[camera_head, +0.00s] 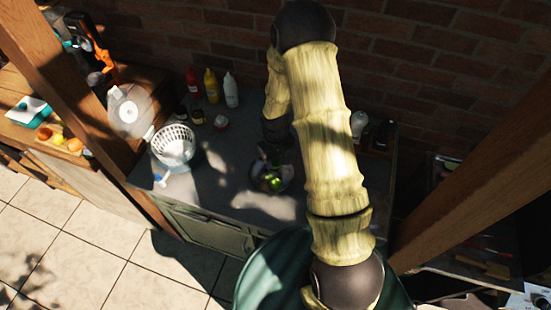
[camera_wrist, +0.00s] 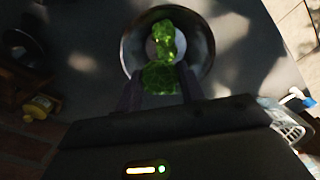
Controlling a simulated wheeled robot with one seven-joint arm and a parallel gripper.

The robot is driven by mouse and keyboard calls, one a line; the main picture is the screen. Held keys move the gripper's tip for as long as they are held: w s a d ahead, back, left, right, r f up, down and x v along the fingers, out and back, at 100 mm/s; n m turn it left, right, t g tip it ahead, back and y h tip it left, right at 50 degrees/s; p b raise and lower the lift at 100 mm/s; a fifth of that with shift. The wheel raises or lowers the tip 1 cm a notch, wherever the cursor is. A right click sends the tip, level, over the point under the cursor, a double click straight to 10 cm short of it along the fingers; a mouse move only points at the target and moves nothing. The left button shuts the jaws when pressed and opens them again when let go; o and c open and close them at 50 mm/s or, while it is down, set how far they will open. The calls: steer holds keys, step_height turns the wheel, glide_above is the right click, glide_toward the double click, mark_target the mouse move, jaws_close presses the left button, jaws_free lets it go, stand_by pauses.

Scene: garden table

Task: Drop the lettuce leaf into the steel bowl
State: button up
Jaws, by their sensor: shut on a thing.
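The steel bowl (camera_wrist: 206,52) is a round, shiny bowl on the grey counter, in the upper middle of the wrist view. In the head view the bowl (camera_head: 285,172) is partly hidden by my arm. My gripper (camera_wrist: 160,78) is over the bowl's near side, its two dark fingers shut on the bright green lettuce leaf (camera_wrist: 159,79). More green shows beyond it over the bowl's inside; I cannot tell whether it is the same leaf or another piece. The green also shows small in the head view (camera_head: 273,183). My gripper there is dark and hard to make out.
A white colander (camera_head: 173,146) stands left of the bowl. Red, yellow and white bottles (camera_head: 231,90) stand at the back by the brick wall. The counter's front left is mostly clear.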

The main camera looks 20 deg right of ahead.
mark_target(276, 162)
steer(key=shift+f+b, duration=1.9)
steer(key=shift+f, duration=0.95)
steer(key=o, duration=1)
steer(key=shift+r, duration=0.1)
step_height(276, 162, up, 17)
steer(key=b, duration=0.3)
steer(key=shift+b, duration=0.4)
steer(key=shift+s+r, duration=0.1)
steer(key=s+m+t+b, duration=0.1)
steer(key=s+m+t, duration=0.1)
steer(key=s, duration=1.1)
steer(key=shift+r+m+t+b, duration=0.35)
steer(key=shift+r+m, duration=0.1)
steer(key=shift+m, duration=0.25)
